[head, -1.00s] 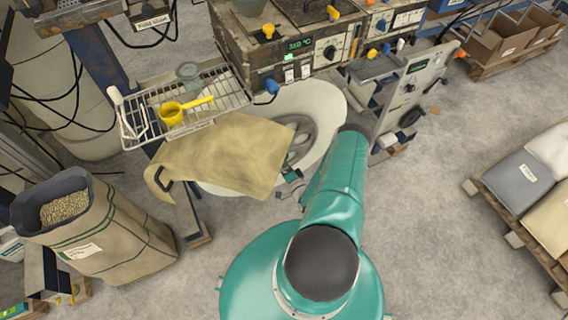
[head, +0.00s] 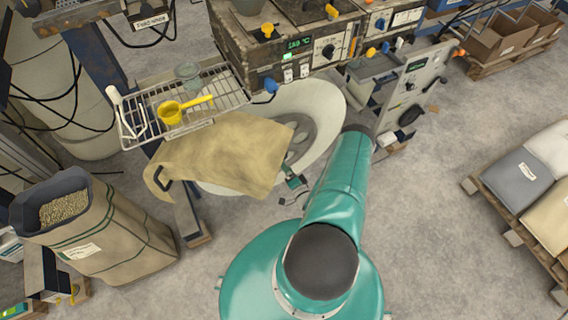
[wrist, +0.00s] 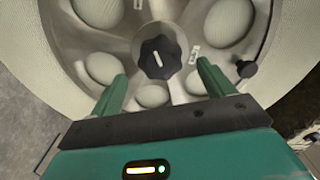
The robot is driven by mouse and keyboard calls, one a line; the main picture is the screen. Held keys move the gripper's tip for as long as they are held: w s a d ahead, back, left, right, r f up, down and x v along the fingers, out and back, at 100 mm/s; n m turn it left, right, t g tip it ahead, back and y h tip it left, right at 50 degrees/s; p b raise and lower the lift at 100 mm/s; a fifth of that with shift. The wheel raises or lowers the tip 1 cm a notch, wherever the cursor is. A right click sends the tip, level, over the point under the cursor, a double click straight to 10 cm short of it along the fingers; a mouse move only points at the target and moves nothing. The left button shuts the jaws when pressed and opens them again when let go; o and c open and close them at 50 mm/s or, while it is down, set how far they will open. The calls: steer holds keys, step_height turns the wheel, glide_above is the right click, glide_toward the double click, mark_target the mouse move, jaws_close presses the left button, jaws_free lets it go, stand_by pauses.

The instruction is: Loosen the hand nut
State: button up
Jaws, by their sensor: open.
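The hand nut, a black lobed knob with a pale line on its face (wrist: 160,57), sits at the centre of a grey reel hub (wrist: 205,30) in the wrist view. My gripper (wrist: 161,76) is open, its two green fingers apart. In the head view the pale reel (head: 330,115) stands beyond my arm.
A smaller black knob (wrist: 246,68) sticks out at the hub's right. A tan cloth-like sheet (head: 225,155) hangs left of the reel. A wire rack (head: 225,90) with a yellow scoop (head: 171,111) stands above it. A control panel (head: 412,85) is right of the reel.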

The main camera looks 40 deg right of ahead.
steer(key=v, duration=1)
steer(key=shift+s, duration=0.2)
steer(key=shift+s+a, duration=0.1)
